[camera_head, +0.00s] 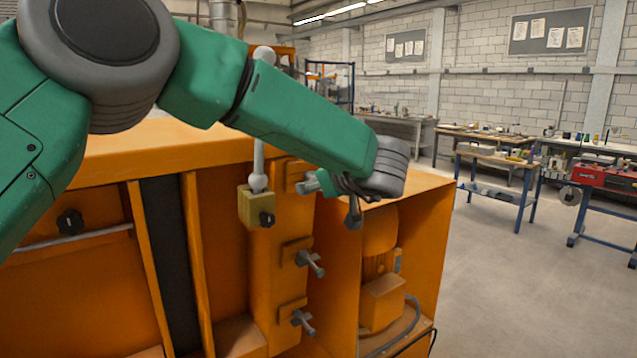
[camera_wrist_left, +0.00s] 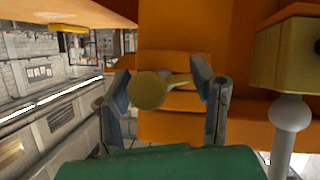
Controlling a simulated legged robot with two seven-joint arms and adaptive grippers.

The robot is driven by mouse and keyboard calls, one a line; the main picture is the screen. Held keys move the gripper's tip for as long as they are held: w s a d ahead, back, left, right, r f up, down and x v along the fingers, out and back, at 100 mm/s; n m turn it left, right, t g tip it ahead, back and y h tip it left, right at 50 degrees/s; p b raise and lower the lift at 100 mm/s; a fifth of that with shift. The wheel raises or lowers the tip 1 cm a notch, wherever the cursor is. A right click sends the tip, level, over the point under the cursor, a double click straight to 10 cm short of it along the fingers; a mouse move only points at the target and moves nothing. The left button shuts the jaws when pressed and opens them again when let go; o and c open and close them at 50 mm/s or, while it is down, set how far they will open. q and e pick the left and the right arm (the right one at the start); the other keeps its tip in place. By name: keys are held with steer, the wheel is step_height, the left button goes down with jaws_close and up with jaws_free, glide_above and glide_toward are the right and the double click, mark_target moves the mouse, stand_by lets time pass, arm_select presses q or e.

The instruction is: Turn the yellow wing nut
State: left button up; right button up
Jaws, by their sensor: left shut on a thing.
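The yellow wing nut (camera_wrist_left: 150,91) shows in the left wrist view between the two fingers of my left gripper (camera_wrist_left: 164,80), in front of an orange plate. My left gripper (camera_head: 333,197) is shut on the wing nut, though in this view the nut looks close to one finger and a gap shows by the other. In the head view my gripper is at the top of the orange post, and I cannot make out the yellow nut there. My right gripper is in neither view.
A yellow block (camera_head: 251,207) with a black knob and a grey ball-ended lever (camera_head: 259,160) stands just left of my gripper. Two grey wing nuts (camera_head: 311,263) (camera_head: 303,322) stick out below it. An orange motor housing (camera_head: 380,265) is at right. Open floor lies beyond.

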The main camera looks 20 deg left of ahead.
arm_select(q)
steer(key=shift+f, duration=0.3)
steer(key=o, duration=1.2)
steer(key=shift+c, duration=0.2)
steer(key=shift+w, duration=0.1)
steer(key=shift+r, duration=0.1)
steer(key=shift+d+r, duration=0.1)
steer(key=shift+s+d+r, duration=0.15)
steer(key=shift+s+d, duration=0.1)
steer(key=shift+s, duration=0.1)
steer(key=v, duration=1.1)
steer(key=shift+w+d, duration=0.1)
steer(key=shift+d, duration=0.05)
